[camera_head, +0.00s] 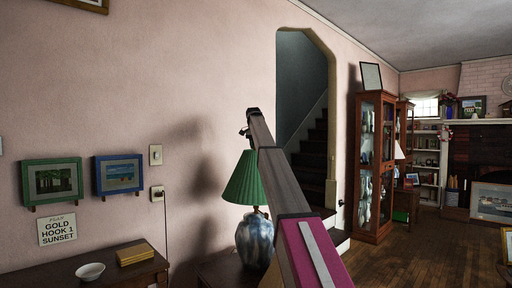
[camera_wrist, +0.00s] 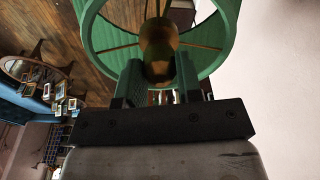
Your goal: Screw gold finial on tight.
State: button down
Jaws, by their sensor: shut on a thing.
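The gold finial (camera_wrist: 158,42) is a rounded brass-coloured piece at the top centre of the green lampshade (camera_wrist: 107,45) in the wrist view. Thin gold shade arms spread out around it. My gripper (camera_wrist: 160,76) is shut on the finial, with one finger on each side. In the head view the lamp has a pleated green shade (camera_head: 246,182) and a mottled blue-white base (camera_head: 254,240). My gripper is above the shade there, small and partly hidden by my arm. The finial cannot be made out in the head view, and its threads are hidden.
The lamp stands on a dark side table (camera_head: 222,272), partly behind my arm. A pink wall (camera_head: 120,90) is close behind. A dark table (camera_head: 60,278) at left holds a white bowl (camera_head: 90,271) and yellow box (camera_head: 135,252). Glass cabinets (camera_head: 374,165) stand at right beyond open floor.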

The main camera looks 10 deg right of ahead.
jog(key=m, duration=0.2)
jog(key=shift+m, duration=0.3)
jog(key=c, duration=0.9)
grip_release()
